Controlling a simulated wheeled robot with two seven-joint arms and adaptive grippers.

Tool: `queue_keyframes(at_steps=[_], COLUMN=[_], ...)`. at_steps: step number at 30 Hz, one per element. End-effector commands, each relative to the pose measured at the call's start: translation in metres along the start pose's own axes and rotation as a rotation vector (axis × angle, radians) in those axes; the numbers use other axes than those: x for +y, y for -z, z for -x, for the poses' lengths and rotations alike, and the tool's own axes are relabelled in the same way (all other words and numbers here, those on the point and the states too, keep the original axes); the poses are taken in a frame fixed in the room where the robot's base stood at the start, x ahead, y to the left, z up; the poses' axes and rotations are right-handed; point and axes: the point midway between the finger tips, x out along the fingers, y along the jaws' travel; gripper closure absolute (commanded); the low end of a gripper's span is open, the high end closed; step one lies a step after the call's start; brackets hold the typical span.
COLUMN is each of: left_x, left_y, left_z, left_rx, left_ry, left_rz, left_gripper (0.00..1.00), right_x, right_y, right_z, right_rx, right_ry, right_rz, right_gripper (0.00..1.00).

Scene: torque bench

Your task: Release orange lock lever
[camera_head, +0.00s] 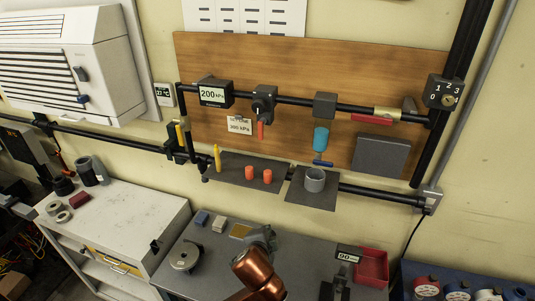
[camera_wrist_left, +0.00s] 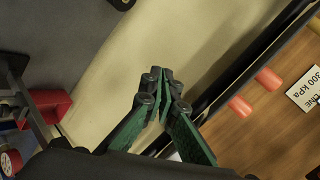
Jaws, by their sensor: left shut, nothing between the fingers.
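An orange-red lever (camera_head: 261,130) hangs down below a black valve body (camera_head: 263,103) on the upper pipe; it is the piece that looks most like the orange lock lever. My left gripper (camera_head: 264,236) is low in the head view, over the grey bench, below and apart from the lever. In the left wrist view its green-sided fingers (camera_wrist_left: 160,85) are shut with nothing between them. That view shows two orange-red pieces (camera_wrist_left: 240,107) by the wooden board; I cannot tell whether either is the lever. My right gripper is not in view.
Two orange-red cylinders (camera_head: 249,172) and a yellow lever (camera_head: 217,157) stand at a dark shelf above the bench. A grey cup (camera_head: 315,180) stands to their right. A red bin (camera_head: 372,268) sits at the bench's right. A red handle (camera_head: 372,119) is on the upper pipe.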

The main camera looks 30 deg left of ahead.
Motion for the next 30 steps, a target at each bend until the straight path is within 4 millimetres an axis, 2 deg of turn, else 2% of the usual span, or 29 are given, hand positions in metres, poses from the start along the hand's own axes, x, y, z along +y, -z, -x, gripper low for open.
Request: queue_keyframes(at_steps=[1,6,9,12,15,18,30], left_x=[-0.034,-0.122,-0.161,-0.188,-0.204,-0.210,-0.211], left_y=[0.024,0.077,0.098,0.110,0.116,0.118,0.118], left_z=[0.013,0.065,0.097,0.122,0.139,0.146,0.145], left_rx=[0.025,0.045,0.040,0.029,0.019,0.013,0.013], left_ry=[0.080,0.315,0.430,0.514,0.565,0.586,0.589], left_rz=[-0.056,-0.212,-0.270,-0.305,-0.325,-0.333,-0.335], left_gripper=[1.00,1.00,1.00,1.00,1.00,1.00,1.00], right_x=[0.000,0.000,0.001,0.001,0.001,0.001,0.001], right_y=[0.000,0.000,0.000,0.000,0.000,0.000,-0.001], right_z=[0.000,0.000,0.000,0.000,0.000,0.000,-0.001], right_rx=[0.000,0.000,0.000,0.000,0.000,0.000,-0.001], right_ry=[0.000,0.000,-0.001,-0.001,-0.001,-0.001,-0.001], right_rz=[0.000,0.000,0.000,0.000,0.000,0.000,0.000], right_gripper=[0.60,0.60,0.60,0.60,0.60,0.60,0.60])
